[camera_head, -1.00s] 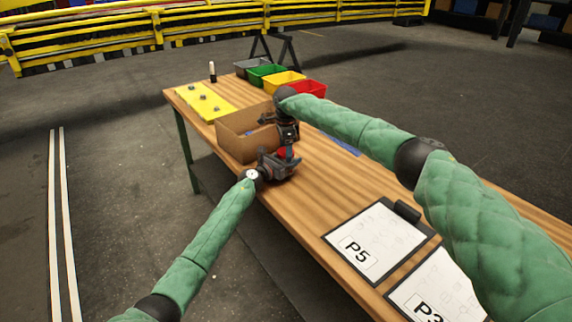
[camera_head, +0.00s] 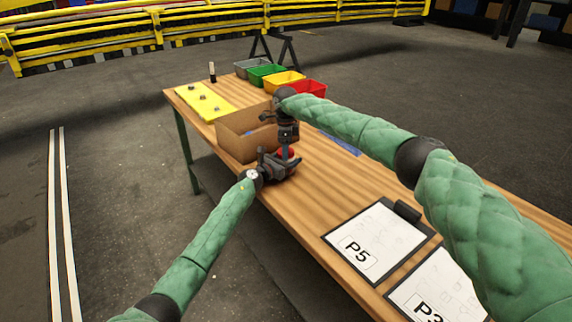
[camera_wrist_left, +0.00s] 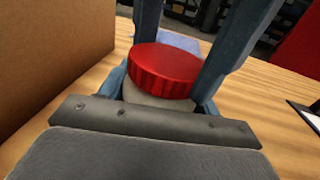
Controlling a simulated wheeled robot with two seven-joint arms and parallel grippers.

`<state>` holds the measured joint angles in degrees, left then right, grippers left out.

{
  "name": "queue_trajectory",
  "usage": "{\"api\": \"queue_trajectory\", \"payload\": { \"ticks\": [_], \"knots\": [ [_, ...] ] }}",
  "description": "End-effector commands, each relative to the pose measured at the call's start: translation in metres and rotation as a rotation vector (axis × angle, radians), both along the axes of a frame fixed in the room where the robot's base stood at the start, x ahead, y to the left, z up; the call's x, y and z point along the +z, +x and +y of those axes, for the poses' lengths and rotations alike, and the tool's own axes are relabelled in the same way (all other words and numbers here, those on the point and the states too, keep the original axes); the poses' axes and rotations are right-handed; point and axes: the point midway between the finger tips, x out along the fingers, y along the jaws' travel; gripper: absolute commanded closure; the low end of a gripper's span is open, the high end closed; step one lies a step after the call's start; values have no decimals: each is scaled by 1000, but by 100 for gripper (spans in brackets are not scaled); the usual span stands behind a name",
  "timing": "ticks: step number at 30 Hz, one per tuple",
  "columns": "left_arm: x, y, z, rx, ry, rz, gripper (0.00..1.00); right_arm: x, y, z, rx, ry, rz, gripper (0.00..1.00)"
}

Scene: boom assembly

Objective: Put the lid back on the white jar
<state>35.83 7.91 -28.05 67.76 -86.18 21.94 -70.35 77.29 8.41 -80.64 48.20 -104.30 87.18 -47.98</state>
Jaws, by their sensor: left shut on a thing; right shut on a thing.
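The pale jar (camera_wrist_left: 150,98) stands upright on the table, held between the fingers of my left gripper (camera_head: 285,165); most of it is hidden. The ribbed red lid (camera_wrist_left: 166,72) is at the top of the jar, and a bit of it shows in the head view (camera_head: 291,153). The lid looks slightly tilted or offset; I cannot tell whether it is fully seated. My right gripper (camera_head: 286,150) points down from above, its blue-grey fingers on either side of the lid, shut on it.
An open cardboard box (camera_head: 237,140) stands close beside the grippers. A yellow board (camera_head: 204,101) and grey, green, yellow and red bins (camera_head: 285,82) are farther back. Clipboards (camera_head: 375,240) lie at the near end. The wooden table (camera_head: 325,190) is clear between the grippers and clipboards.

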Motion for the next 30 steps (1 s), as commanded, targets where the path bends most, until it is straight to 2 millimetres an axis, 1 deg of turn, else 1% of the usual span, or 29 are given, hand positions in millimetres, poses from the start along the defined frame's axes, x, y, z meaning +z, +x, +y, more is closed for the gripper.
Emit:
{"api": "queue_trajectory", "payload": {
  "ticks": [3, 4, 6, 7, 13, 16, 20, 27, 30],
  "knots": [
    [0, -1, -2, -3, 0, 0, 100, 1, 1, -1, -1, 0, -3, 71],
    [0, -1, -2, -3, 0, 0, 100, 1, 1, -1, -1, 0, -3, 40],
    [0, -1, -2, -3, 0, 0, 100, 1, 1, -1, 0, 0, -3, 26],
    [0, -1, -1, -3, 0, 0, 100, 1, 1, -1, 0, 0, -3, 22],
    [0, 0, 0, -1, 0, 0, 100, 1, 0, 0, 2, 1, -1, 22],
    [0, 0, 0, 0, 0, 0, 100, 4, 0, 0, 2, 1, -1, 22],
    [0, 0, 0, 0, 1, 1, 100, 16, 0, 1, 3, 2, -1, 22],
    [-1, 0, 0, 0, 1, 1, 100, 42, 0, 0, 3, 0, -2, 22],
    [-1, 0, 0, -1, 1, 1, 100, 45, 0, 0, 2, 0, -1, 22]
  ]
}}
